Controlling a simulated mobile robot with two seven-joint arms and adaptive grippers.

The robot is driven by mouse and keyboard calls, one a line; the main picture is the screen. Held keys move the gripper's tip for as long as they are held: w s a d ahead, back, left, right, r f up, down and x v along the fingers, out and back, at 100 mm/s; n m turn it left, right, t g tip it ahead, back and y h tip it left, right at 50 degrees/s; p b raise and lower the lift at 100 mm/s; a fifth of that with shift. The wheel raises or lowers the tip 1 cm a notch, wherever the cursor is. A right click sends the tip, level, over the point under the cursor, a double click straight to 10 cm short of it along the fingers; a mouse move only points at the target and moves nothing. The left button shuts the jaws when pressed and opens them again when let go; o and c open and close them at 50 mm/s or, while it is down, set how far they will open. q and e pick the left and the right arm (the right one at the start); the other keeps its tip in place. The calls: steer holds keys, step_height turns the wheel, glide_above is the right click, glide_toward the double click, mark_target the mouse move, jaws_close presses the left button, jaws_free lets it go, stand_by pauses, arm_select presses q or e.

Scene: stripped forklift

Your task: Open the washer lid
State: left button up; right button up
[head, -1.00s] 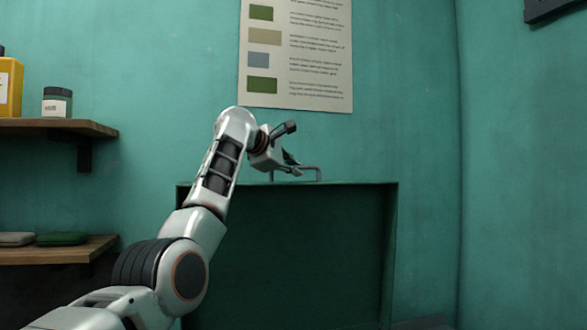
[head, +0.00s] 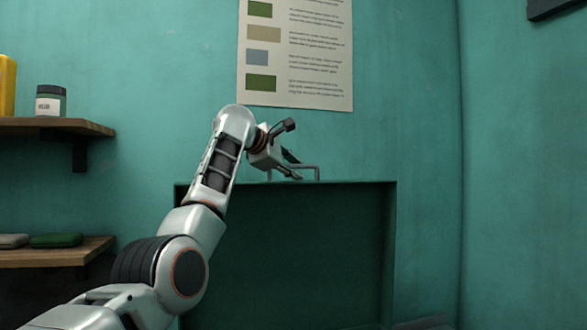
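The washer (head: 300,255) is a dark green box against the teal wall, in the lower middle of the head view. Its top is seen nearly edge-on, and a grey bar handle (head: 308,167) stands up from the top edge. My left gripper (head: 291,167) is at the handle's left side, with its fingers pointing right and down. The fingers look spread, but I cannot tell whether they touch the handle or are in front of it. The lid appears flat and level. My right gripper is out of view.
A poster (head: 295,55) hangs on the wall above the washer. At the left are an upper wooden shelf (head: 60,126) with a jar (head: 50,101) and a yellow bottle (head: 6,86), and a lower shelf (head: 55,254) with a green folded item (head: 56,240).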

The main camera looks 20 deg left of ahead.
arm_select(q)
steer(key=shift+v, duration=0.8)
steer(key=v, duration=1)
steer(key=shift+s, duration=0.2)
steer(key=shift+a, duration=0.1)
